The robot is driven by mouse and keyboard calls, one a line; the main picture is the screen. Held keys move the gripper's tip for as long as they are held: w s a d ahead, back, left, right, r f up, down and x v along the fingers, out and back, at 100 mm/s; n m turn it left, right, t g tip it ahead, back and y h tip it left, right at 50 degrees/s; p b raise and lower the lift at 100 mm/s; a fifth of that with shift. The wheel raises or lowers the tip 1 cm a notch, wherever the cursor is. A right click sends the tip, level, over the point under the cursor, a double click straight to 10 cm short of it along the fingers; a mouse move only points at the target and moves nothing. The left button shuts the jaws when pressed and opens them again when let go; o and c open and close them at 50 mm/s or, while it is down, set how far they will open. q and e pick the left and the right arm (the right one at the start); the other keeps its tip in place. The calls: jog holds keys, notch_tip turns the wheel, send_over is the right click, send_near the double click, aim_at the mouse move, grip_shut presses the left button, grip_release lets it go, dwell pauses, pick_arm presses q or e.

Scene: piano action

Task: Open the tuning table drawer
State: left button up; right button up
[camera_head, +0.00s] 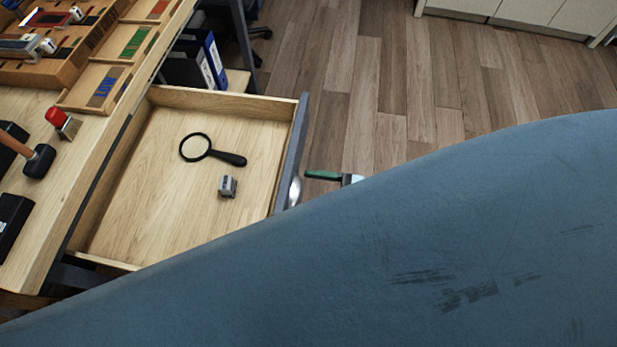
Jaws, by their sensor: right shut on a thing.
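The tuning table drawer (272,97) is pulled out to the right of the table, and its wooden inside shows. A magnifying glass (228,158) and a small grey metal sharpener-like piece (228,186) lie in it. A rounded silver handle (295,191) sits on the dark drawer front. My right gripper (318,176) is at this handle, shut on it. Only a green-padded finger and a bit of pale metal show; the rest is hidden behind a large blue surface. My left gripper is not in view.
The large scuffed blue surface (440,250) covers the lower right. The wooden table (85,125) holds a mallet (38,160), a red-handled brush (62,122) and trays. Binders (200,62) stand behind the drawer. The wood floor (400,95) beyond is clear.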

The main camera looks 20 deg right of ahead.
jog(key=shift+s+d, duration=0.1)
jog(key=shift+d, duration=0.05)
jog(key=o, duration=1.1)
jog(key=shift+o, duration=0.2)
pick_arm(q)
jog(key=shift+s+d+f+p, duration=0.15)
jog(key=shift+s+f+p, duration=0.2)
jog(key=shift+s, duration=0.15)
pick_arm(e)
jog(key=v, duration=1.3)
jog(key=shift+d, duration=0.2)
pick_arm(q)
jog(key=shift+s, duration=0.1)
